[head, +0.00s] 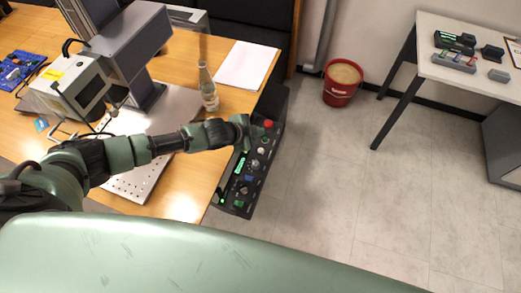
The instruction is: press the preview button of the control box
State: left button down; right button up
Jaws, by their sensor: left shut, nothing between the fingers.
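The control box (242,188) is a long dark panel along the right edge of the wooden table. It carries a red knob at its far end, several small round buttons, a blue one and green lit parts. I cannot tell which button is the preview button. My left gripper (246,133) reaches in from the left and is shut and empty over the far half of the box. It hides part of the panel there, and I cannot tell whether it touches a button. My right gripper is not in view.
The laser marker (130,45) stands on the wooden table (185,190) at the left. A red bucket (340,92) stands on the floor. A white side table (455,22) is at the right.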

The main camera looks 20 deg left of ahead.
pick_arm(q)
jog(key=b, duration=0.7)
send_over(259, 152)
notch_tip(259, 152, down, 8)
jog(key=shift+a, duration=0.1)
jog(key=shift+f, duration=0.35)
dwell(1.3)
jog(key=shift+f+b, duration=0.4)
jog(key=shift+b, duration=0.05)
jog(key=shift+f, duration=0.4)
dwell(0.4)
dwell(0.4)
jog(key=shift+r+p, duration=0.6)
jog(key=shift+r, duration=0.2)
